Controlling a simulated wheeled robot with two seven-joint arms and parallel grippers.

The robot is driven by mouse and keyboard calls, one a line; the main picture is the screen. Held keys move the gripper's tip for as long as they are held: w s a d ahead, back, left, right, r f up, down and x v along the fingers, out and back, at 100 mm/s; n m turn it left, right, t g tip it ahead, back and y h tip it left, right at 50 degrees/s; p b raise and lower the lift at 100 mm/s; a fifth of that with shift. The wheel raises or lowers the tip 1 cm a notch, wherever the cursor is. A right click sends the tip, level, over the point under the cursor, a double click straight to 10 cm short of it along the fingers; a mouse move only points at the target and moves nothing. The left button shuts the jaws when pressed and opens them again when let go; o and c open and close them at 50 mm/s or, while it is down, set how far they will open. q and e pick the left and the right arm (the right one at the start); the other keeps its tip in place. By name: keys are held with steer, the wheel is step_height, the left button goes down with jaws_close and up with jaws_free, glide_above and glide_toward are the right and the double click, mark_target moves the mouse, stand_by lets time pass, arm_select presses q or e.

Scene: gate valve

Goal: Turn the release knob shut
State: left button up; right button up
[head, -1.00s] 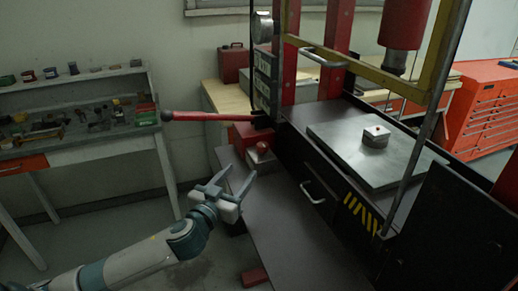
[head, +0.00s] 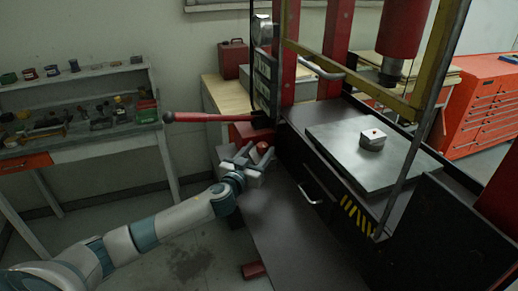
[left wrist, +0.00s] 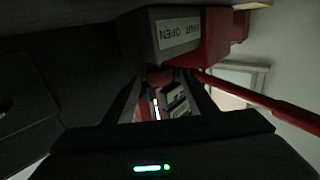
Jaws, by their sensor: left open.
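The release knob (head: 263,147) is small and red-topped. It sits on a grey block at the press's left side, beside a red housing (head: 250,131). My left gripper (head: 246,157) is open right at the knob, with its fingers reaching toward it. In the left wrist view the red knob (left wrist: 158,76) shows at the far end between the open fingers; I cannot tell whether they touch it. The grey block (left wrist: 172,32) there bears a label reading SHUT and OPEN, seen upside down. The knob's lower part is hidden by the fingers. My right gripper is not in view.
A red pump lever (head: 205,117) sticks out left above my gripper. The press's yellow frame (head: 350,75) and red posts stand to the right. A dark plate (head: 290,225) lies below right. A workbench (head: 85,150) with small parts stands at left.

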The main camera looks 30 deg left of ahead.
arm_select(q)
steer(key=shift+w, duration=0.15)
steer(key=c, duration=1)
steer(key=shift+c, duration=0.2)
